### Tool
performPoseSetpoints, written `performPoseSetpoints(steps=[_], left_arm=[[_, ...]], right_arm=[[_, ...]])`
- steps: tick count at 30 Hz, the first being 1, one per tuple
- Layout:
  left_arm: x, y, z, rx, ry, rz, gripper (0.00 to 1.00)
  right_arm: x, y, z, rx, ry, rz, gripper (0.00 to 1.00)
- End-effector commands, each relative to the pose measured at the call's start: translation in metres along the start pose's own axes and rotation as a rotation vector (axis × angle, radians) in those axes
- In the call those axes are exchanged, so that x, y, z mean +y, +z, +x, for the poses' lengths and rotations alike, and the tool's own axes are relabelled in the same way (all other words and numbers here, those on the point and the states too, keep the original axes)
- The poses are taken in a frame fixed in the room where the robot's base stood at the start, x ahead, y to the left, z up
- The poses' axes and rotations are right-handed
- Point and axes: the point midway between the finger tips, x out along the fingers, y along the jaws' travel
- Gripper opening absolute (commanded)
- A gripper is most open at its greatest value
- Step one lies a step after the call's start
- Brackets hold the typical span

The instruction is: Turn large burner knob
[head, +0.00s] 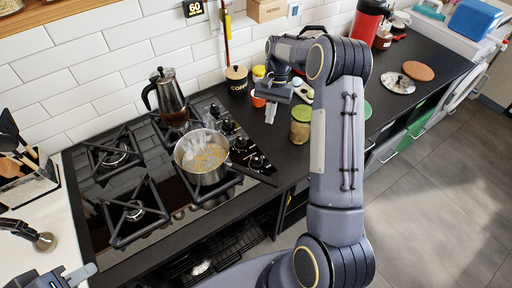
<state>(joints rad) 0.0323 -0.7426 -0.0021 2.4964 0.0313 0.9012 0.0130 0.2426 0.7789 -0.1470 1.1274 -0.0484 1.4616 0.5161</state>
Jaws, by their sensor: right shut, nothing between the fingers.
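The black gas hob (107,218) has several burners on its glass top. A row of dark knobs with light markings runs along its right side, among them one at the back (228,126), one in the middle (240,143) and one nearer the front (257,162). I cannot tell which knob belongs to the large burner. My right gripper (270,119) is shut and empty, pointing down over the counter to the right of the back knobs, apart from them. My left gripper (78,276) is at the bottom left corner, partly cut off; its jaw opening is unclear.
A steaming pot (203,172) stands on a burner, its dark handle (254,175) reaching right past the front knobs. A moka pot (168,98) stands behind it. A coffee canister (236,80) and a green-lidded jar (300,126) stand near my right gripper.

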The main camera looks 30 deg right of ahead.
Motion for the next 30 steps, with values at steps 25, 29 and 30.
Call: performPoseSetpoints(steps=[25,29,30], left_arm=[[0.013,-0.014,-0.028,0.0,0.0,0.0,0.31],[0.013,-0.014,-0.028,0.0,0.0,0.0,0.31],[0.013,-0.014,-0.028,0.0,0.0,0.0,0.31]], right_arm=[[0.0,0.036,0.109,0.0,-0.001,-0.004,0.0],[0.0,0.038,0.111,0.001,-0.002,-0.003,0.0],[0.0,0.038,0.111,0.001,-0.002,-0.003,0.0]])
